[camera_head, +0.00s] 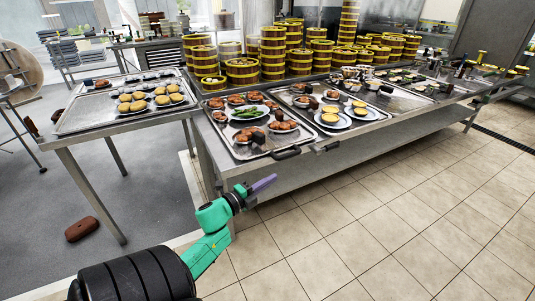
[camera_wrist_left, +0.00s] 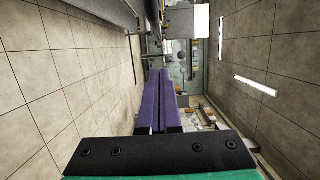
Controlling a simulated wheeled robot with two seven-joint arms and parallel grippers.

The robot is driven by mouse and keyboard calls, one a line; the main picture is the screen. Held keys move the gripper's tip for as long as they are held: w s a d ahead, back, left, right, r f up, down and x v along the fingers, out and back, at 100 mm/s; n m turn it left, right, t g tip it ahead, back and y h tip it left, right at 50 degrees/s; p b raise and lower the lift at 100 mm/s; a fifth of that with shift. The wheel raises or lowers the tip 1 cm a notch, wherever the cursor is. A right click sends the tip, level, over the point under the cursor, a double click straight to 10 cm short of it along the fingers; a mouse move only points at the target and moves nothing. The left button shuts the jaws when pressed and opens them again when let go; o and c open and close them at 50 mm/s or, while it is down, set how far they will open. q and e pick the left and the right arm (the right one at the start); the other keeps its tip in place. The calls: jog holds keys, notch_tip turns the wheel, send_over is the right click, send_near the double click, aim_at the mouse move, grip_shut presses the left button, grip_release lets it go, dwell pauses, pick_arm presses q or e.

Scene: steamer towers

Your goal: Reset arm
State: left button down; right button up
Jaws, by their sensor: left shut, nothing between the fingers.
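My left arm comes in from the lower left of the head view, and its green wrist ends in my left gripper (camera_head: 262,185) with purple fingers. The gripper is in the open space in front of the steel counter (camera_head: 285,196), its fingers pointing to the right. In the left wrist view the two purple fingers (camera_wrist_left: 160,98) lie side by side, shut, with nothing between them. My right gripper does not show in either view.
Metal trays (camera_head: 258,155) with plates of food lie along the counter's front edge. Stacked bamboo steamers (camera_head: 273,52) stand behind them. A side table (camera_head: 85,139) at left holds a tray of buns. A brown object (camera_head: 81,229) lies on the floor. The tiled floor at right is clear.

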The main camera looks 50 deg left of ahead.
pick_arm(q)
jog(key=shift+s+a, duration=0.1)
jog(key=shift+s, duration=0.3)
jog(key=shift+f, duration=0.1)
jog(key=s+d+f+n+g+y+p, duration=0.15)
jog(key=s+f+n+g, duration=0.3)
jog(key=f, duration=0.85)
jog(key=s+d+f+n+g+y+p, duration=0.1)
jog(key=s+f+n+g+p, duration=0.25)
jog(key=f, duration=0.85)
jog(key=s+d+f+n+g, duration=0.2)
jog(key=s+d+f+g, duration=0.1)
jog(key=s, duration=0.6)
jog(key=s+d+f+n+g+h, duration=0.1)
jog(key=s+d+f+n+g, duration=0.2)
jog(key=s+d+f, duration=0.3)
jog(key=s+d+f+n+g, duration=0.3)
jog(key=s+d+f, duration=0.2)
jog(key=s+f, duration=0.3)
jog(key=s, duration=0.3)
jog(key=shift+s+f+p, duration=0.15)
jog(key=shift+s+p, duration=0.15)
jog(key=shift+p, duration=0.05)
